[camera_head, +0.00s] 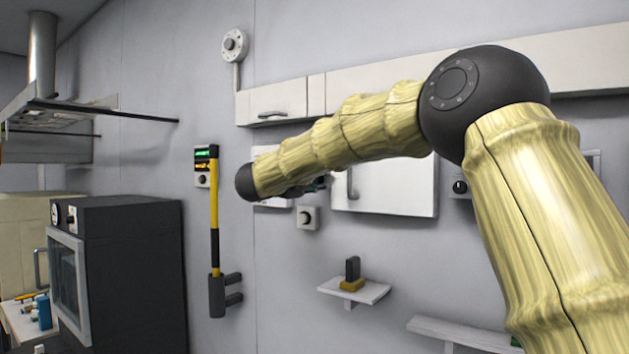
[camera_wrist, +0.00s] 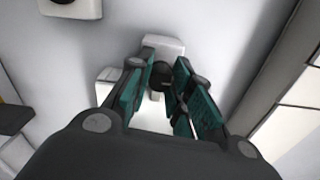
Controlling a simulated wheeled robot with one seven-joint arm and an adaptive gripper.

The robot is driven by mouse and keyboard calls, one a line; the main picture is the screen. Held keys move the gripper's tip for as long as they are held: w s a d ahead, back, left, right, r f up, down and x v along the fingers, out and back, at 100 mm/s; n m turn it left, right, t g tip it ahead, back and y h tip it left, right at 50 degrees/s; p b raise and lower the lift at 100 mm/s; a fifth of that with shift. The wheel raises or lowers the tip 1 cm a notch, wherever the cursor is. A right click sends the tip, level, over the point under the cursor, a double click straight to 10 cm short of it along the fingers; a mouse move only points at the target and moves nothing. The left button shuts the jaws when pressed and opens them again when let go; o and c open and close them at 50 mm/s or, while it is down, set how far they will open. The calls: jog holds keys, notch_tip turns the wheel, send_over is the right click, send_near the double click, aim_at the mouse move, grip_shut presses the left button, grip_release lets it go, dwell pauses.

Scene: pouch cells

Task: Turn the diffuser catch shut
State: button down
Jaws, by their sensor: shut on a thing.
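My gripper (camera_wrist: 167,68) points at the wall, with its teal-padded fingers on either side of a small dark knob-like part (camera_wrist: 161,78). I take this part to be the diffuser catch, and the fingers are shut on it. It stands in front of a white fitting (camera_wrist: 166,45). The fingers hide much of the catch, so its turn angle cannot be read. In the head view my arm covers most of the gripper (camera_head: 318,185), which shows only as a small dark and teal bit beside the white cabinet door.
A white cabinet door (camera_head: 400,190) with a handle is right of my gripper. A knob box (camera_head: 307,217) is just below. A small shelf (camera_head: 366,292) holds a dark-and-yellow item. A yellow-handled pole (camera_head: 214,210) hangs at left, beside a dark oven (camera_head: 130,250).

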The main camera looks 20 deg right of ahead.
jog(key=c, duration=1.3)
grip_release()
jog(key=shift+o, duration=0.2)
jog(key=shift+a, duration=0.15)
jog(key=v, duration=1.1)
jog(key=shift+s+a, duration=0.25)
jog(key=shift+s, duration=0.1)
